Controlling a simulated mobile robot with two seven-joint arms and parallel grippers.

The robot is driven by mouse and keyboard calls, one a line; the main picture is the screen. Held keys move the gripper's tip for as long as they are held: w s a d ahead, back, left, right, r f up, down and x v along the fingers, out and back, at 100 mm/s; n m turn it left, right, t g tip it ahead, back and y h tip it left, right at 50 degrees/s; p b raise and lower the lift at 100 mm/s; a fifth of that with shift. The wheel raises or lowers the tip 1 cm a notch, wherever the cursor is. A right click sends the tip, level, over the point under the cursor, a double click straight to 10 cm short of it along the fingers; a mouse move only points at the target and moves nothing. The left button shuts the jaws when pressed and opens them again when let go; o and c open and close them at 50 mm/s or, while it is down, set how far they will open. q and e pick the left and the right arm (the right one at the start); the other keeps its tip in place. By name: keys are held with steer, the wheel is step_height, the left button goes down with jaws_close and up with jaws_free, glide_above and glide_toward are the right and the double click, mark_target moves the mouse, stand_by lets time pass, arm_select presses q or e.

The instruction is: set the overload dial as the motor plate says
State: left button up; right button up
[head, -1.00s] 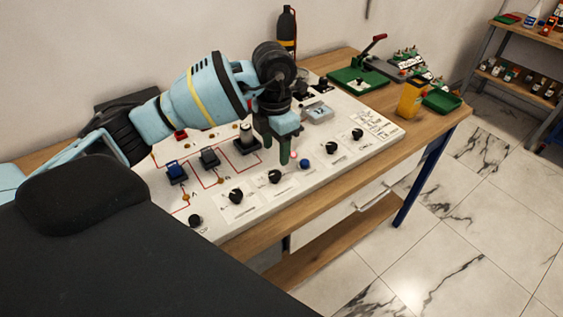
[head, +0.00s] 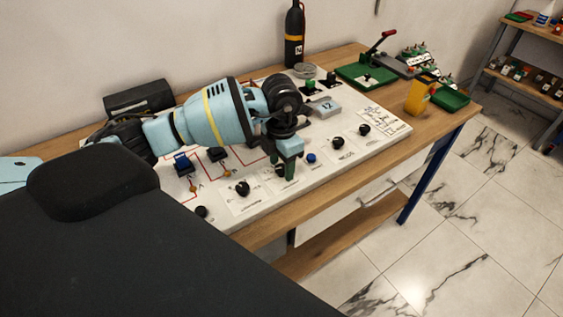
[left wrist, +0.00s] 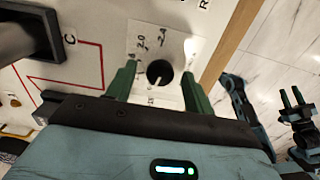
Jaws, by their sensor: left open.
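A black round dial (left wrist: 159,72) with a pale pointer shows in the left wrist view. Numbers including 2.0 and 2.4 are printed around it. The pointer is toward the gripper side; its exact reading is unclear. My left gripper (left wrist: 159,88) is open, its green fingers on either side of the dial, with gaps visible. In the head view my left gripper (head: 287,172) is low over the white panel (head: 290,205) and partly hides the dial. My right gripper (left wrist: 291,97) shows at the right of the left wrist view, fingers apart. A printed plate (head: 380,119) is too small to read.
Other black knobs (head: 242,188) and (head: 336,143), a blue button (head: 311,158) and a grey display box (head: 325,107) are on the panel. A yellow container (head: 419,95) and green tray (head: 450,98) stand at the bench's right. The front bench edge is clear.

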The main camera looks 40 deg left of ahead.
arm_select(q)
steer(key=c, duration=1)
arm_select(e)
steer(key=shift+a, duration=0.15)
arm_select(q)
steer(key=shift+o, duration=0.2)
steer(key=m, duration=0.3)
steer(key=m+b, duration=0.1)
steer(key=m, duration=0.3)
steer(key=shift+m, duration=0.3)
steer(key=m+b, duration=0.1)
steer(key=m, duration=0.2)
steer(key=shift+f+m, duration=0.1)
steer(key=shift+m, duration=0.2)
steer(key=shift+m+b, duration=0.45)
steer(key=shift+m, duration=0.65)
steer(key=shift+m+b, duration=0.3)
steer(key=shift+m, duration=0.8)
arm_select(e)
steer(key=shift+g, duration=0.4)
steer(key=shift+s+a+f, duration=0.1)
steer(key=shift+s+f, duration=0.3)
steer(key=shift+f, duration=0.35)
steer(key=shift+s+f, duration=0.45)
steer(key=shift+f, duration=0.25)
steer(key=shift+s+a+f, duration=0.1)
steer(key=shift+s+f, duration=0.3)
steer(key=shift+f, duration=0.35)
steer(key=shift+d, duration=0.1)
